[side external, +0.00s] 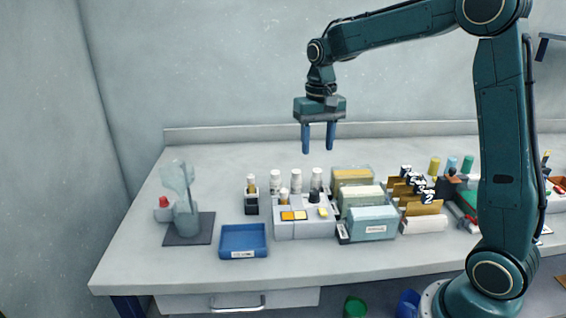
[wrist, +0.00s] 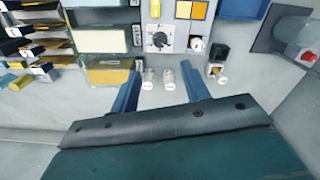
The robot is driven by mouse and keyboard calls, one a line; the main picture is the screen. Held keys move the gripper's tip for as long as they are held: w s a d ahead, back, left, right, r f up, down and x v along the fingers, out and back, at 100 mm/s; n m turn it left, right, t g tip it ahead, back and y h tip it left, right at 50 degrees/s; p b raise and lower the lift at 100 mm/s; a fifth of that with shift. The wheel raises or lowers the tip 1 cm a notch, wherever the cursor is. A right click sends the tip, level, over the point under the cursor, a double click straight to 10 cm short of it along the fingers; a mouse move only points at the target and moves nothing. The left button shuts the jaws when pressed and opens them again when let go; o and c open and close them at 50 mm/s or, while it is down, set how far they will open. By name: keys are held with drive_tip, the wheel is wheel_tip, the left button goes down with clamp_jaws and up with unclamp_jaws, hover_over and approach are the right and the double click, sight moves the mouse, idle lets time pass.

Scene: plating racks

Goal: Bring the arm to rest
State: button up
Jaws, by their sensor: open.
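My gripper (side external: 318,138) hangs in the air above the back part of the workbench in the side external view, pointing down. Its two blue fingers are apart and nothing is between them. In the wrist view my gripper (wrist: 160,88) is also open, with white-capped bottles visible below and between the fingers. My arm is raised and bent, and my gripper touches nothing on the bench.
Below are a grey block with a dial (side external: 305,229), several white-capped bottles (side external: 276,187), boxes (side external: 372,223) and numbered racks (side external: 425,205). A blue tray (side external: 243,254) and a dark mat (side external: 202,238) lie left. The bench's left back is clear.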

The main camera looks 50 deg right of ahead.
drive_tip(key=s+a+r+n+t, duration=0.2)
drive_tip(key=s+a+r, duration=0.1)
drive_tip(key=s, duration=0.3)
drive_tip(key=s+a+r+n+t, duration=0.1)
drive_tip(key=s+a+r, duration=0.2)
drive_tip(key=s, duration=0.3)
drive_tip(key=s+a+f+n+t, duration=0.2)
drive_tip(key=s+a+n, duration=0.1)
drive_tip(key=s, duration=0.8)
drive_tip(key=shift+a+f+t, duration=0.15)
drive_tip(key=shift+f+t, duration=0.05)
drive_tip(key=shift+t, duration=0.1)
drive_tip(key=shift+r, duration=0.1)
drive_tip(key=w+d+f+n+g, duration=0.1)
drive_tip(key=w+d+n+g, duration=0.1)
drive_tip(key=w, duration=0.9)
drive_tip(key=w+d+f+n+g, duration=0.2)
drive_tip(key=w+d, duration=0.5)
drive_tip(key=w, duration=0.5)
drive_tip(key=shift+d+n+g, duration=0.2)
drive_tip(key=shift+n+g, duration=0.6)
drive_tip(key=shift+n, duration=0.2)
